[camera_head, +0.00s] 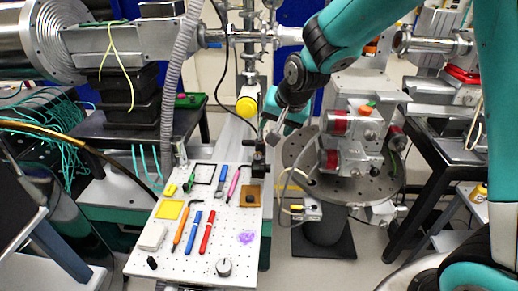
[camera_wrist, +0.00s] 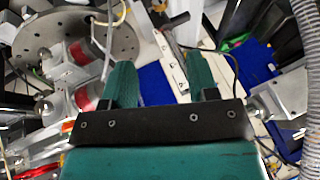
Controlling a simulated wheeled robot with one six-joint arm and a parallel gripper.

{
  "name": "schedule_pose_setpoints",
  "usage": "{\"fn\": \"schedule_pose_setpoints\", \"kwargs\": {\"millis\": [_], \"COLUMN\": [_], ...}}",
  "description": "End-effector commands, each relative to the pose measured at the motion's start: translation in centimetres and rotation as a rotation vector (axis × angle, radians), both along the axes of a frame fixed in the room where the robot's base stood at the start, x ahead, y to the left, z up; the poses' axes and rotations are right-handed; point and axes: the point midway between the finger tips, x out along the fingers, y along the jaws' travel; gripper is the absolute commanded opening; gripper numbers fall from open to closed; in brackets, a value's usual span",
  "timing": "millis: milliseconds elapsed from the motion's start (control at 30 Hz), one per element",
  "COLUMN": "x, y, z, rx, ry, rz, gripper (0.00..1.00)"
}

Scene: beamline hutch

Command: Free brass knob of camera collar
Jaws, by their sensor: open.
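My gripper (camera_head: 282,128) hangs above and beyond the back right corner of the white perforated board (camera_head: 218,222). In the wrist view its two teal fingers are apart with nothing between them (camera_wrist: 162,82). A small dark upright fitting (camera_head: 259,156) stands at the board's back right edge, just below and left of my gripper; it may be the camera and its collar, but it is too small to tell. I cannot make out a brass knob for certain in either view.
Several coloured tools lie on the board, with a brown square plate (camera_head: 250,196) and a silver dial (camera_head: 224,267). A round perforated stage (camera_head: 380,188) with grey and red motors stands right of my gripper. A ribbed grey hose (camera_head: 180,85) rises at left; it also shows in the wrist view (camera_wrist: 307,35).

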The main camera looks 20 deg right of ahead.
Motion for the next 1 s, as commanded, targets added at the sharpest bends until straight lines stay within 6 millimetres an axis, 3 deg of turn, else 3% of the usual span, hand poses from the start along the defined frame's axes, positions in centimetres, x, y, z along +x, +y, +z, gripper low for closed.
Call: {"fn": "schedule_pose_setpoints", "kwargs": {"millis": [600, 800, 1000], "x": [5.8, 7.1, 7.5], "y": [1.5, 1.8, 1.9], "z": [-11.4, -13.7, -14.5], "rx": [0.0, 0.0, 0.001], "ry": [0.005, 0.003, 0.002], "rz": [0.003, 0.004, 0.004], "gripper": [0.54, 0.54, 0.54]}}
